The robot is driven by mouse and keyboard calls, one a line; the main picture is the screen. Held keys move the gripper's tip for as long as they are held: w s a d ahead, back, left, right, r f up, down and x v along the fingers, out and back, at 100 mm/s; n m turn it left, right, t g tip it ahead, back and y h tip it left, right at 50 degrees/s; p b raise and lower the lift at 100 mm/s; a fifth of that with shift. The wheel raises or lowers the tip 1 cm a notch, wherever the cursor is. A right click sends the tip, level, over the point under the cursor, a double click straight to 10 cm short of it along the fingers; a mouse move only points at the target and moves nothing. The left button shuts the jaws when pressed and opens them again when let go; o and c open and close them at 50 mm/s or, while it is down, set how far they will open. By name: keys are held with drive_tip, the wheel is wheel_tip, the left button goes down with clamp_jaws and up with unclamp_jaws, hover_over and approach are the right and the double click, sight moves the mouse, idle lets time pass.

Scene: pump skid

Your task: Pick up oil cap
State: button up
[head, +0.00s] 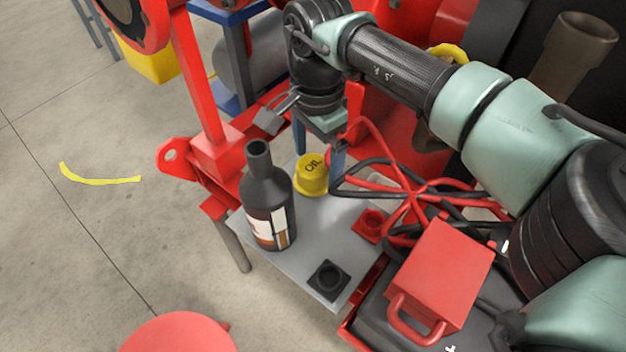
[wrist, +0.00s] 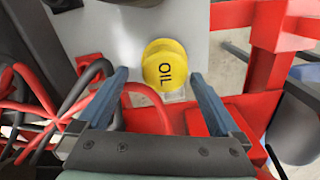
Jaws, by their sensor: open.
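The yellow oil cap (head: 312,175), marked OIL, sits on a grey plate (head: 308,240) beside a dark bottle. In the wrist view the oil cap (wrist: 164,66) lies ahead of my gripper, between the lines of its two blue-grey fingers and beyond their tips. My gripper (wrist: 160,82) is open and empty.
A dark bottle (head: 268,200) stands left of the cap. Red and black cables (head: 400,190) lie close on the right. A small red fitting (head: 371,225) and a black square piece (head: 328,280) are on the plate. A red frame post (head: 205,90) rises at left.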

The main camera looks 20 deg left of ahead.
sight(313, 165)
drive_tip(key=f, duration=0.2)
drive_tip(key=f+b, duration=0.1)
drive_tip(key=f, duration=0.2)
drive_tip(key=shift+a+f+b, duration=0.3)
drive_tip(key=shift+f, duration=0.05)
drive_tip(key=shift+c, duration=0.2)
drive_tip(key=shift+w+r, duration=0.1)
drive_tip(key=c, duration=1.3)
wheel_tip(313, 165, up, 10)
drive_tip(key=shift+r+p, duration=0.1)
drive_tip(key=shift+p, duration=1.15)
